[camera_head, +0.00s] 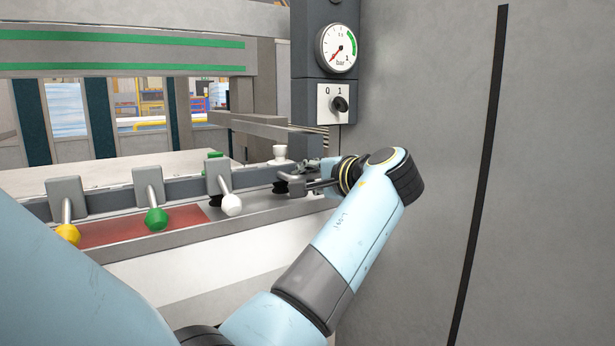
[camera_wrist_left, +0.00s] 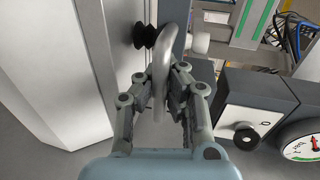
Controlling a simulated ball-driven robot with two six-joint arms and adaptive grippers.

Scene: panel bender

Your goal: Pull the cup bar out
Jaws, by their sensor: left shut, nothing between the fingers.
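The cup bar (camera_head: 185,188) is a long grey bar along the front of the machine bed, with black suction cups (camera_head: 280,187) under it. Near its right end is a curved grey handle, clearer in the left wrist view (camera_wrist_left: 163,62), with a black cup (camera_wrist_left: 145,34) beside it. My left gripper (camera_head: 312,176) is at this handle. In the left wrist view its fingertips (camera_wrist_left: 160,78) are shut close around the handle's curve, but I see no firm hold on it. My right gripper is out of view.
Levers with yellow (camera_head: 68,234), green (camera_head: 156,219) and white (camera_head: 231,205) knobs stand along the bar. A pressure gauge (camera_head: 337,48) and rotary switch (camera_head: 340,103) sit on the column behind my gripper. A grey wall (camera_head: 430,80) is close on the right.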

